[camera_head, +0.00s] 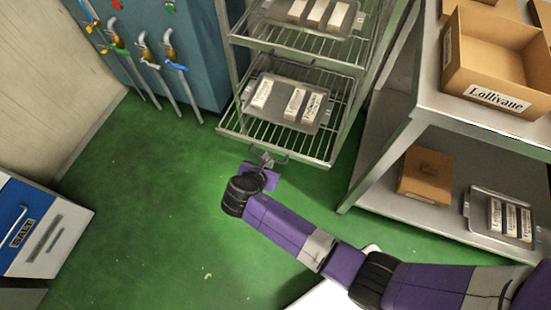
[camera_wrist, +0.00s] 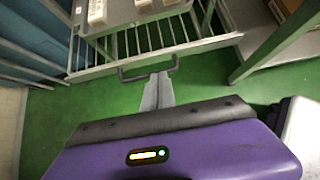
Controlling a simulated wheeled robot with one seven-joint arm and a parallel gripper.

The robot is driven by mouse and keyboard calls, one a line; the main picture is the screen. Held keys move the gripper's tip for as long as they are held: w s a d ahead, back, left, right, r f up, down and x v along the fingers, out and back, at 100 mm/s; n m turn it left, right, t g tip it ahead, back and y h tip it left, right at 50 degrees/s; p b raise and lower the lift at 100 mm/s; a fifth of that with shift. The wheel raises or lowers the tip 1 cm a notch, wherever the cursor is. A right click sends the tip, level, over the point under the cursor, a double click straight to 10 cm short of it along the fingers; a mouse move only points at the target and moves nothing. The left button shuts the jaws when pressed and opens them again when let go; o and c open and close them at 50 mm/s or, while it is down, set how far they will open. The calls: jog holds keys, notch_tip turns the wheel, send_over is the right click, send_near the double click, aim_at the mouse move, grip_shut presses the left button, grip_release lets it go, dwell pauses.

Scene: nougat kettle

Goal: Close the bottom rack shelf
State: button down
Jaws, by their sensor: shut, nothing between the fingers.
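The bottom rack shelf (camera_head: 229,126) is a wire shelf carrying a metal tray with several white bars. It sticks out somewhat past the rack's front posts. In the wrist view, the shelf's front edge (camera_wrist: 200,45) runs across the top, with a dark U-shaped handle (camera_wrist: 122,73) on it. My gripper (camera_head: 265,160) is shut and empty, in front of the shelf's front edge. In the wrist view, my gripper's fingertips (camera_wrist: 159,77) point at the handle's middle, very close to it; I cannot tell whether they touch.
An upper rack shelf (camera_head: 300,45) holds another tray of bars. A metal table (camera_head: 400,125) with cardboard boxes (camera_head: 495,97) stands to the right. A blue cabinet (camera_head: 190,35) with hanging tools is at the back left. A blue-white container (camera_head: 40,228) stands at left. Green floor is clear between.

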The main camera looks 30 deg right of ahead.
aim_at(296, 106)
jog(key=b+x, duration=0.3)
jog(key=x, duration=0.7)
jog(key=shift+w+d, duration=0.1)
jog(key=shift+r, duration=0.1)
jog(key=w+d+b, duration=0.1)
jog(key=w+d, duration=0.3)
jog(key=d, duration=0.1)
jog(key=w+d+b, duration=0.2)
jog(key=w+d, duration=0.2)
jog(key=d, duration=0.2)
jog(key=w+d+b, duration=0.1)
jog(key=w+d, duration=0.3)
jog(key=d, duration=0.2)
jog(key=shift+w+b, duration=0.15)
jog(key=shift+b, duration=0.25)
jog(key=shift+w+d+b, duration=0.3)
jog(key=shift+w+d, duration=0.15)
jog(key=shift+d, duration=0.15)
jog(key=shift+w+d+r, duration=0.1)
jog(key=shift+w+d, duration=0.05)
jog(key=shift+d, duration=0.05)
